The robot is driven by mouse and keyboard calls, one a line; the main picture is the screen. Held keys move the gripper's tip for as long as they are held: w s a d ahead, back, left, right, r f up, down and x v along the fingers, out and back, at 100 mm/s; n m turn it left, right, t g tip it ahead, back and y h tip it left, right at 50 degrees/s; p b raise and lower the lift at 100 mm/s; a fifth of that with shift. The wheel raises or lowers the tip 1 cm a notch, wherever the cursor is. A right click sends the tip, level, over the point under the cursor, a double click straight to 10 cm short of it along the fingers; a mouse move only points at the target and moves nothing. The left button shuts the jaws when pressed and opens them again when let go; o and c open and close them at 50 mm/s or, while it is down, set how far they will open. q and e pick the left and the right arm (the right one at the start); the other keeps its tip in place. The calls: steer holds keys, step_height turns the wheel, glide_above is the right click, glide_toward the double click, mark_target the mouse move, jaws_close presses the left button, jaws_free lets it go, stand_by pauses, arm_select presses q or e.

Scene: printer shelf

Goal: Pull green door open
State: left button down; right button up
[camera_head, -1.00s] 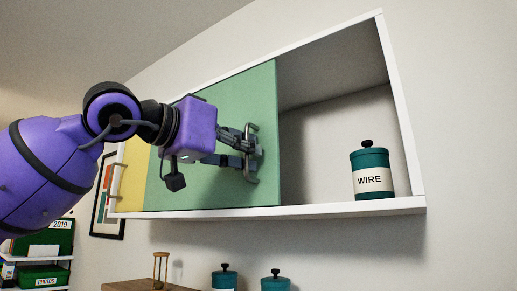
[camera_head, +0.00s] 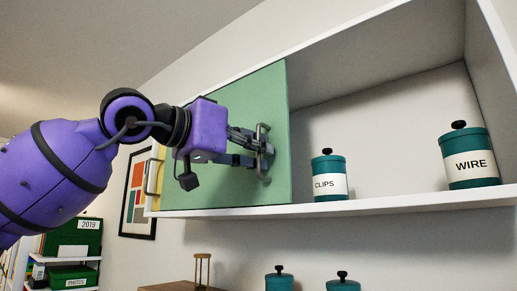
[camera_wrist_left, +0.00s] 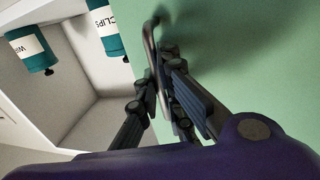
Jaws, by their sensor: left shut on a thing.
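The green door (camera_head: 215,105) covers the left part of the white wall shelf (camera_head: 420,209). It has a metal bar handle (camera_head: 265,172) near its right edge, also seen in the left wrist view (camera_wrist_left: 149,38). My left gripper (camera_head: 258,149) is shut on the handle, with its fingers around the bar in the left wrist view (camera_wrist_left: 158,92). The shelf is open to the right of the door. My right gripper is not in view.
A CLIPS jar (camera_head: 328,165) stands inside just right of the door edge, and a WIRE jar (camera_head: 468,145) farther right. A yellow panel (camera_head: 156,172) shows at the far left. Two teal jars (camera_head: 279,283) (camera_head: 342,285) stand below.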

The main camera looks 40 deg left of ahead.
arm_select(q)
steer(key=shift+w+a+f, duration=0.1)
steer(key=shift+a+f, duration=0.05)
steer(key=shift+a, duration=0.05)
stand_by(0.3)
steer(key=c, duration=2.2)
jaws_free()
steer(key=shift+v, duration=6)
